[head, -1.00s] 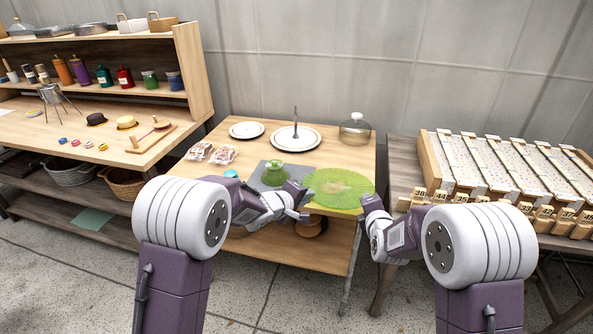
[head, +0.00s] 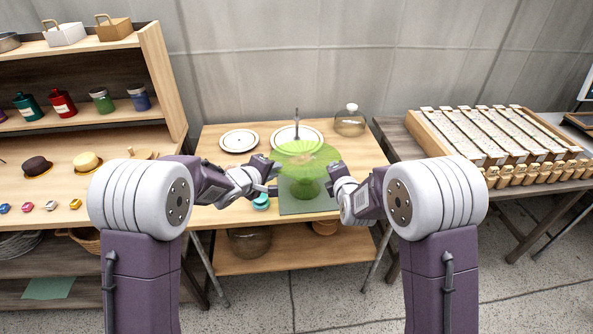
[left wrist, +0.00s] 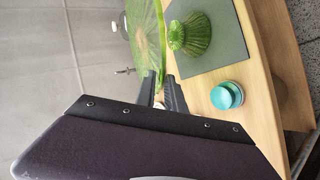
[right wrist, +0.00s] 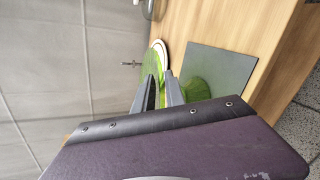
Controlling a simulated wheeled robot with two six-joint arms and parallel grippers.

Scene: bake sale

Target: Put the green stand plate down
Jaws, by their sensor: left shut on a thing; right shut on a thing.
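The green stand plate (head: 308,152) is a translucent green glass disc, held up roughly level. My left gripper (head: 274,172) is shut on its left rim and my right gripper (head: 334,172) is shut on its right rim. The green pedestal foot (head: 306,189) stands upright on a grey mat (head: 321,207), below the plate in the head view. In the left wrist view the plate (left wrist: 147,38) appears apart from the foot (left wrist: 191,36). In the right wrist view the fingers partly hide the plate (right wrist: 152,70) and the foot (right wrist: 194,88).
A white plate (head: 240,140) and a white plate with an upright rod (head: 285,132) stand behind. A glass dome (head: 350,122) is at the back right. A small teal item (head: 261,202) sits left of the mat. The table's right side (head: 362,160) is clear.

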